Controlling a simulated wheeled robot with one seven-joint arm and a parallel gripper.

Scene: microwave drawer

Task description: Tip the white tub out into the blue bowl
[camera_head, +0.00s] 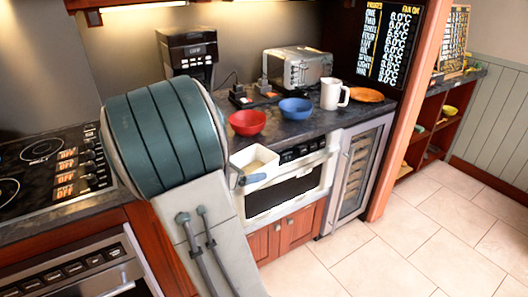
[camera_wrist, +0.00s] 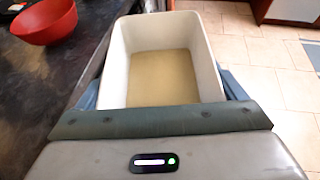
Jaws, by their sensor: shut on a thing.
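The white tub (camera_head: 241,158) is a rectangular open box with a pale yellowish filling on its floor; in the wrist view the tub (camera_wrist: 207,60) fills the middle. My gripper (camera_wrist: 165,98) is shut on the tub, with blue fingers on either side of it. In the head view my gripper (camera_head: 254,178) holds it upright in front of the counter's edge, beside the red bowl. The blue bowl (camera_head: 296,108) stands on the counter, behind and to the right of the tub. The blue bowl does not show in the wrist view.
A red bowl (camera_head: 247,123) stands on the counter left of the blue bowl and shows in the wrist view (camera_wrist: 44,22). A white mug (camera_head: 331,94), an orange plate (camera_head: 366,95) and a toaster (camera_head: 298,67) are nearby. A microwave drawer (camera_head: 286,188) is below the counter.

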